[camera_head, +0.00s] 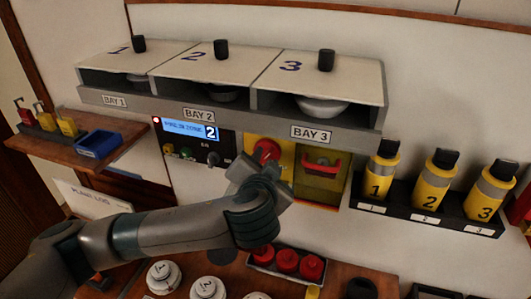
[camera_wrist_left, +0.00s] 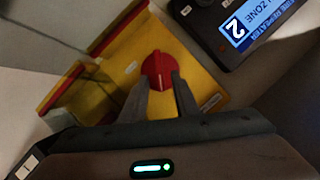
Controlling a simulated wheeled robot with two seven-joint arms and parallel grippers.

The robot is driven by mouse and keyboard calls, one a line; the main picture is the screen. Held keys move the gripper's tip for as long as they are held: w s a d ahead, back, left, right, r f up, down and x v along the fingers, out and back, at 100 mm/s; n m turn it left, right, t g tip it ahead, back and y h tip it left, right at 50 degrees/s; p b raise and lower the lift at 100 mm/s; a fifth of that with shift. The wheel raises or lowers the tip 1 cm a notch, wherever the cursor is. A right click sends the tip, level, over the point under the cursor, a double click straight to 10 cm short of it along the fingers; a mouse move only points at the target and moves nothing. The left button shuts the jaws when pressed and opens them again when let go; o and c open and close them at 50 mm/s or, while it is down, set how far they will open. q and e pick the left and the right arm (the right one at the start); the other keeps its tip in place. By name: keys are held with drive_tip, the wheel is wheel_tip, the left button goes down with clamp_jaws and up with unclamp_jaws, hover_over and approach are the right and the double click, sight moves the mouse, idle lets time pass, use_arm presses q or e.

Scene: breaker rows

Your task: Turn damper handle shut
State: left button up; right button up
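A red rotary handle (camera_head: 266,150) sits on a yellow panel under the bay shelf, between the BAY 2 and BAY 3 labels. In the left wrist view the red handle (camera_wrist_left: 157,68) shows as a round knob on the yellow plate (camera_wrist_left: 190,50). My left gripper (camera_head: 258,172) reaches up to it from below and hides part of the panel. In the wrist view its two fingers (camera_wrist_left: 163,82) stand apart at the knob's lower edge; whether they touch it is unclear. My right gripper is not in view.
Beside the panel is a yellow box with a red pull handle (camera_head: 322,165). A control unit with a blue display (camera_head: 190,130) is on the left. Numbered yellow bottles (camera_head: 433,180) stand in a rack on the right. Red and white round parts (camera_head: 287,262) lie on the bench below.

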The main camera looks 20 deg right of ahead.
use_arm(q)
drive_tip(key=shift+w+d+f, duration=0.2)
drive_tip(key=shift+w+f, duration=0.05)
drive_tip(key=shift+w, duration=0.3)
drive_tip(key=shift+c, duration=0.7)
clamp_jaws()
